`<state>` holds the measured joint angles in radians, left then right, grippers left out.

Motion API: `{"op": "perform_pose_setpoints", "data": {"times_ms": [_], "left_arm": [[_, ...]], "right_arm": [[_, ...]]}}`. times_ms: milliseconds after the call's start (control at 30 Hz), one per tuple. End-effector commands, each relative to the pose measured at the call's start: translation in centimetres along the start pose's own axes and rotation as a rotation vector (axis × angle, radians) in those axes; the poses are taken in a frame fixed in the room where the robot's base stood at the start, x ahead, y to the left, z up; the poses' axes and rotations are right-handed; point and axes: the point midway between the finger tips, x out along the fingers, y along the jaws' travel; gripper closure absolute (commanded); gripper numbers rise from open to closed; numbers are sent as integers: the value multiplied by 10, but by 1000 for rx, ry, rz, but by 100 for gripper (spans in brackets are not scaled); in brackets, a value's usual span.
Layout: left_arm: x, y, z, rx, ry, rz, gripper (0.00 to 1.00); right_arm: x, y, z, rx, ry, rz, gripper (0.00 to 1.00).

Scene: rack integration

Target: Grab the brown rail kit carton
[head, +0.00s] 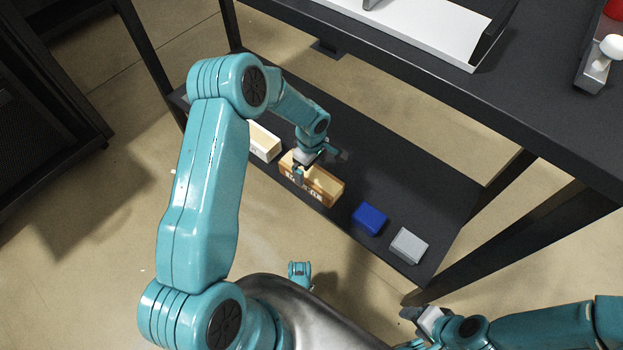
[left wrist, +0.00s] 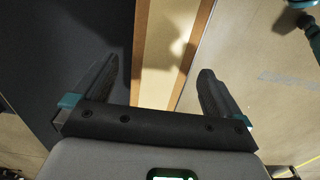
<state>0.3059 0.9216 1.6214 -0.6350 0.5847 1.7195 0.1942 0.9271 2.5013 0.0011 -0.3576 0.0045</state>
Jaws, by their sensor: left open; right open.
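The brown rail kit carton (head: 323,187) sits on the dark lower shelf, with printing on its front side and a paler top. In the left wrist view the carton (left wrist: 166,50) runs between my two fingers. My left gripper (head: 305,167) is open at the carton's left end, with a finger on either side of it. In the left wrist view my left gripper (left wrist: 158,88) shows both fingers apart, and I cannot tell whether they touch the carton. My right gripper (head: 418,316) is open and empty, low in the head view, away from the shelf.
On the lower shelf (head: 400,180), a white carton (head: 264,143) stands left of the brown one, and a blue box (head: 370,218) and a grey box (head: 409,245) stand to its right. The dark upper tabletop (head: 540,100) overhangs behind. A black rack (head: 50,120) stands at left.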

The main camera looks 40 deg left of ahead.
Motion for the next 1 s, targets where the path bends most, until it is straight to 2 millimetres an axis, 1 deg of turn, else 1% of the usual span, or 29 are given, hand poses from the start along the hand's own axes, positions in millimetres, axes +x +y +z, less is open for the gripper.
{"op": "perform_pose_setpoints", "data": {"times_ms": [133, 267, 333, 400, 600, 667, 700, 767, 800, 833, 1000], "left_arm": [[15, 0, 1, 0, 0, -1, 0], [39, -1, 1, 0, -1, 0, 0], [49, 0, 2, 0, -1, -1, 0], [53, 0, 2, 0, -1, 0, 0], [51, 0, 2, 0, 0, 1, 0], [51, 0, 2, 0, 0, 1, 20], [51, 0, 2, 0, 0, 1, 33], [51, 0, 2, 0, 0, 0, 52], [51, 0, 2, 0, 0, 0, 65], [51, 0, 2, 0, 0, 0, 74], [50, 0, 2, 0, 0, 2, 74]], "right_arm": [[8, 4, -1, 4, 4, 0, 47], [18, 9, -4, 10, 10, 1, 47], [21, 11, -5, 12, 13, 2, 47], [21, 11, -6, 14, 15, 2, 47], [20, 11, -6, 14, 16, 2, 47], [20, 11, -6, 14, 16, 2, 47], [20, 11, -6, 14, 16, 2, 47], [20, 11, -6, 14, 16, 2, 47], [20, 11, -6, 14, 16, 2, 47], [20, 11, -6, 14, 16, 2, 47], [20, 10, -6, 14, 16, 2, 47]]}}
